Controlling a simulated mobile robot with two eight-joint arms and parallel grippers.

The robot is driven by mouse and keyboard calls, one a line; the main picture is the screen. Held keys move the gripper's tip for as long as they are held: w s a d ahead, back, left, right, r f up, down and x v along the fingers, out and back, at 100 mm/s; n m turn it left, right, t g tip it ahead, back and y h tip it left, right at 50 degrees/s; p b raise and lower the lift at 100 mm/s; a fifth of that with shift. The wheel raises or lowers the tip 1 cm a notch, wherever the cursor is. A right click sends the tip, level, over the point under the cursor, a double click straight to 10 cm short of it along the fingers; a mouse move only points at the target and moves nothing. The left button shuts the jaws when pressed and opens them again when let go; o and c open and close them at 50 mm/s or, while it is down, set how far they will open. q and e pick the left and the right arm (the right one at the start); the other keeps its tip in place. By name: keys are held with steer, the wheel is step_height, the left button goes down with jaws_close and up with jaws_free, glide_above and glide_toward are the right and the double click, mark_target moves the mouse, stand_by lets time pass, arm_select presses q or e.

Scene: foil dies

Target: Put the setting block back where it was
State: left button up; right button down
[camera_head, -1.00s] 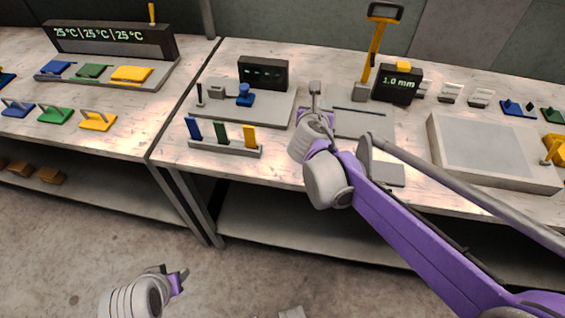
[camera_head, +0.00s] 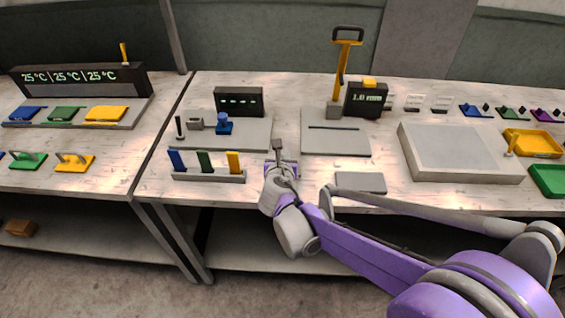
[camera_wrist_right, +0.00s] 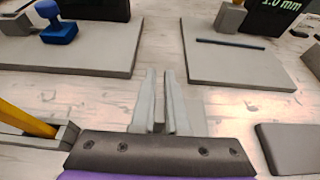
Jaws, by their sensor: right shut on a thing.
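My right gripper (camera_head: 279,150) is over the middle bench, in front of the gap between two grey plates. In the right wrist view its two pale fingers (camera_wrist_right: 160,85) lie close together, pointing at the gap. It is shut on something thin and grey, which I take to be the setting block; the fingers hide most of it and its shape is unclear. The bench surface ahead of the fingertips is bare. My left gripper is out of view.
A rack (camera_head: 210,176) with blue, green and yellow pieces stands left of the gripper. The left plate (camera_head: 245,135) carries a blue knob (camera_head: 223,124). The right plate (camera_head: 335,142) stands before a 1.0 mm display (camera_head: 367,99). A flat grey pad (camera_head: 360,182) lies front right.

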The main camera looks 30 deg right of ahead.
steer(key=shift+f, duration=1.6)
steer(key=shift+f+b, duration=0.15)
steer(key=shift+b, duration=0.25)
steer(key=c, duration=0.9)
jaws_free()
